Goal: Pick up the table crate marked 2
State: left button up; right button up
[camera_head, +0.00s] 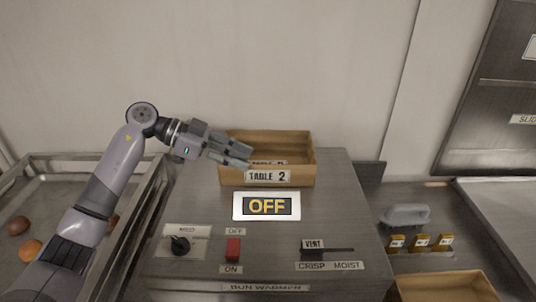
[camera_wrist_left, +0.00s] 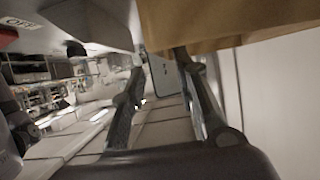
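The tan table crate (camera_head: 301,160) marked "TABLE 2" stands upright on the bun warmer at the back of the counter. A second label shows inside it, partly covered. My left gripper (camera_head: 246,155) reaches in from the left over the crate's left side. Its two fingers are apart, with nothing seen between them. In the left wrist view, the crate (camera_wrist_left: 225,22) fills the top right, close to the open fingers of my left gripper (camera_wrist_left: 162,58). I cannot tell whether they touch it. My right gripper is not in view.
The bun warmer (camera_head: 200,275) has an "OFF" sign (camera_head: 267,206), a knob (camera_head: 180,244), a red switch (camera_head: 233,249) and a slider (camera_head: 327,249). Another tan crate (camera_head: 445,287) is at lower right. A wall stands close behind.

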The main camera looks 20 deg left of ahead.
aim_at(267, 165)
pick_arm(q)
jog(key=shift+p+x, duration=0.3)
jog(key=shift+x, duration=0.9)
jog(key=shift+w+d+p, duration=0.15)
jog(key=shift+d+p, duration=0.15)
jog(key=p+x, duration=0.2)
jog(key=x, duration=0.1)
jog(key=shift+w+d+r, duration=0.1)
jog(key=shift+w+d, duration=0.15)
jog(key=shift+d, duration=0.05)
jog(key=shift+w+d+f, duration=0.1)
jog(key=shift+d+f, duration=0.2)
jog(key=shift+d, duration=0.05)
jog(key=shift+a, duration=0.15)
jog(key=shift+c, duration=0.8)
grip_shut()
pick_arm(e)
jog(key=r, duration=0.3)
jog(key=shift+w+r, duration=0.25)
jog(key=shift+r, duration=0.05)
